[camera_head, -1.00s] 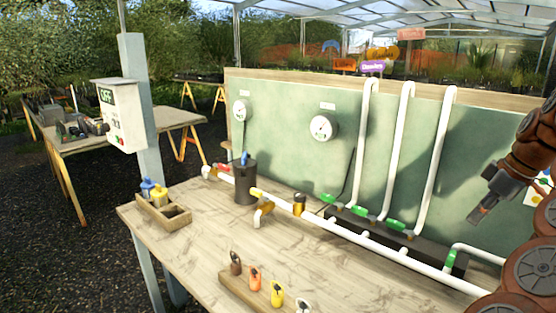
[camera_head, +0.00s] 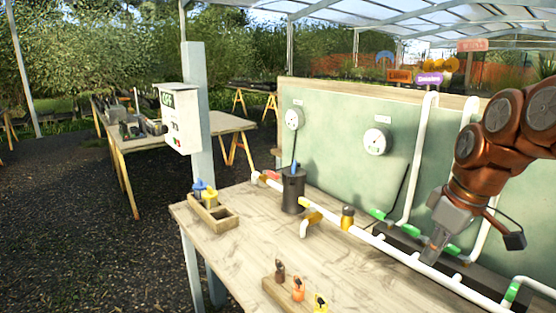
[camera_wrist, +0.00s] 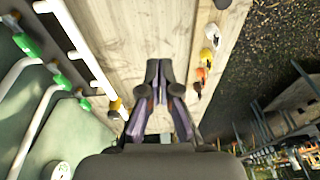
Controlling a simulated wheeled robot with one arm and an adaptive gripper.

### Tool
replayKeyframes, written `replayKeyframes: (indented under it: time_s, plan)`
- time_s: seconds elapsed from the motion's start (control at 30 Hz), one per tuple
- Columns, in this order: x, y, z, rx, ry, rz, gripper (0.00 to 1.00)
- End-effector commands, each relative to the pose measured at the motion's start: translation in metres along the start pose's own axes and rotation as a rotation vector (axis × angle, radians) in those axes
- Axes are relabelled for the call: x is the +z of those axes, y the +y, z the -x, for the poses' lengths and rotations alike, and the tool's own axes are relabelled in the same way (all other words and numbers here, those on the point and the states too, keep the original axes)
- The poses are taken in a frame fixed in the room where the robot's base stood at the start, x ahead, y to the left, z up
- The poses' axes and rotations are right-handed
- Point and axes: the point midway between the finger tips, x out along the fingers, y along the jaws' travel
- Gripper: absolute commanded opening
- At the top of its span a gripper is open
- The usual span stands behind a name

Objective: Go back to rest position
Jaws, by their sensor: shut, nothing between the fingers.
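My gripper (camera_head: 436,247) is shut and empty. In the wrist view the closed fingers (camera_wrist: 157,75) stand over bare wood, between the pipe and the row of coloured tagged items. How far the fingertips are above the bench is hard to tell. My arm comes in from the right edge of the head view.
A black canister (camera_head: 292,190) and a wooden tray (camera_head: 214,213) stand on the bench's left part. A rack of coloured tagged items (camera_head: 275,290) lies at the front. White upright pipes (camera_head: 418,165) and a green panel (camera_head: 335,135) rise behind. A grey control box (camera_head: 180,120) hangs on a post.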

Motion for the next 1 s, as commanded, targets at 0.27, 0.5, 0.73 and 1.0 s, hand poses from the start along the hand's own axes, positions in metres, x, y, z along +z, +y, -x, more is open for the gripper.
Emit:
replayKeyframes:
  time_s: [0.27,0.5,0.73,1.0]
  plan:
    - [0.006,-0.070,-0.031,-0.009,-0.077,-0.056,0.00]
    - [0.028,-0.120,-0.062,-0.006,-0.148,-0.146,0.00]
    - [0.061,-0.162,-0.092,0.005,-0.217,-0.263,0.00]
    - [0.112,-0.200,-0.128,0.033,-0.295,-0.436,0.00]
